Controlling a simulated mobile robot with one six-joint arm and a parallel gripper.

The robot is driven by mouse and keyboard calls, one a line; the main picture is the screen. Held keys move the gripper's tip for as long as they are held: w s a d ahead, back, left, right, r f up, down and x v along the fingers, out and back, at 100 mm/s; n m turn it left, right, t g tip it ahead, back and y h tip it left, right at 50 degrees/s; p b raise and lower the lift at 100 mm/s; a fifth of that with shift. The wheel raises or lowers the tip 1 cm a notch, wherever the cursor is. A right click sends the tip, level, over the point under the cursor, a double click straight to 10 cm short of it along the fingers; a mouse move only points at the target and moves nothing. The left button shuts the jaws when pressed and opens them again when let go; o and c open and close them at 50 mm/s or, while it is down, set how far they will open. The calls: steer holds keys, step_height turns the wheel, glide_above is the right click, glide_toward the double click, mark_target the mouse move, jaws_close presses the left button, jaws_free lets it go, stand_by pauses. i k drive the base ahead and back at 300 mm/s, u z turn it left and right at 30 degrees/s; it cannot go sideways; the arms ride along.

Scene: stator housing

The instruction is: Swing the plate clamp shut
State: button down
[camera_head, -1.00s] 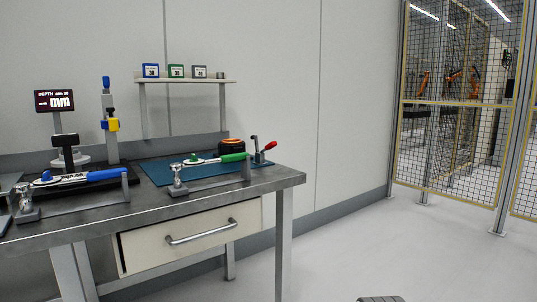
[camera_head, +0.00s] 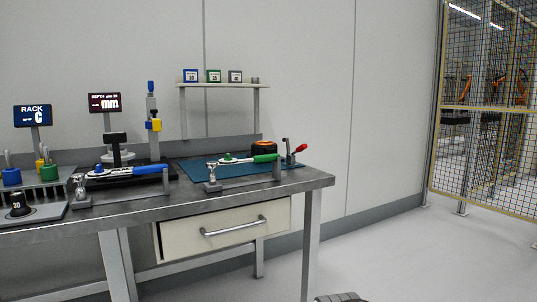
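A small toggle clamp with a red handle (camera_head: 301,148) stands at the right end of the bench, near the edge of the teal mat; it looks like the plate clamp. Its metal post (camera_head: 286,150) is upright and the red handle points up to the right. It is too small to tell whether it holds anything. My gripper is not in view.
The steel bench (camera_head: 320,178) has a white drawer (camera_head: 225,231) below. On it are a green-handled tool (camera_head: 262,158), a blue-handled tool (camera_head: 147,170), an orange-black device (camera_head: 264,148) and a rack (camera_head: 52,192). Floor is clear right of the bench, before the mesh fence (camera_head: 490,150).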

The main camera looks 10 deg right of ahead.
mark_target(303, 147)
steer(key=z, duration=0.05)
steer(key=i, duration=0.95)
